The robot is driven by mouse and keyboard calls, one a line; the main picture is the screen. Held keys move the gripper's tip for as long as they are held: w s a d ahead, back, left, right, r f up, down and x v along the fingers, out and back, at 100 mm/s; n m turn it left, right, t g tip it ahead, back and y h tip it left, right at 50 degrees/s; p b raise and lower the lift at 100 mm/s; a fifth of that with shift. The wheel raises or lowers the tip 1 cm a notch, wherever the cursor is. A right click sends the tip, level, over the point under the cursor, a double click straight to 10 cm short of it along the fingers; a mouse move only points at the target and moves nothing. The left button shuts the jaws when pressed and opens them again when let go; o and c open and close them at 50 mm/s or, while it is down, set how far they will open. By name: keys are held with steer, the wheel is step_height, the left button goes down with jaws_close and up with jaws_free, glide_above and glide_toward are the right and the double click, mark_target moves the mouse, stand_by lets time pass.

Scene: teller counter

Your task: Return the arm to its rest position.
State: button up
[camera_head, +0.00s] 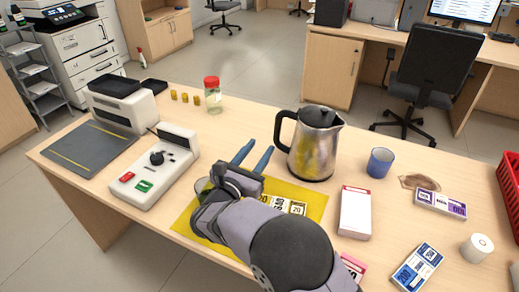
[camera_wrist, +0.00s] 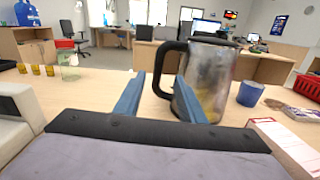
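My gripper (camera_head: 253,156) reaches out low over the yellow mat (camera_head: 314,197) on the counter. Its two blue fingers stand apart with nothing between them, and they also show in the wrist view (camera_wrist: 155,96). The steel kettle (camera_head: 317,150) stands upright just right of the fingertips. In the wrist view the kettle (camera_wrist: 208,82) is beyond the right finger, which overlaps its lower left side. I cannot tell whether they touch. My forearm hides part of the mat and the notes (camera_head: 297,208) on it.
A grey-white device (camera_head: 155,167) with red and green buttons stands close left of my gripper. A jar (camera_head: 213,97) with a red lid stands behind. Right of the kettle are a blue cup (camera_head: 380,162), a white-topped box (camera_head: 355,212), note bundles (camera_head: 440,203), a paper roll (camera_head: 477,247) and a red basket (camera_head: 510,185).

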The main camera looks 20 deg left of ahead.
steer(key=w+d+m+g+h+p, duration=0.2)
steer(key=d+m, duration=0.1)
steer(key=d, duration=0.4)
steer(key=w+d+m+g+h+p, duration=0.2)
steer(key=d+m+h, duration=0.1)
steer(key=d, duration=0.5)
steer(key=s+d+m+g+h+p, duration=0.1)
steer(key=s+d+m+g+p, duration=0.3)
steer(key=d, duration=0.7)
steer(key=s+d+m+g+h+p, duration=0.2)
steer(key=s+d+m+g, duration=0.3)
steer(key=d, duration=0.5)
steer(key=s+d+r+m+g+y+p, duration=0.2)
steer(key=s+d+m+y+p, duration=0.1)
steer(key=s+m, duration=0.6)
steer(key=s+d+r+m+g+y+p, duration=0.2)
steer(key=s+m+y+p, duration=0.3)
steer(key=s+m, duration=0.4)
steer(key=shift+d+r+m+g+p, duration=0.3)
steer(key=shift+d+m+g, duration=0.25)
steer(key=shift+m, duration=0.65)
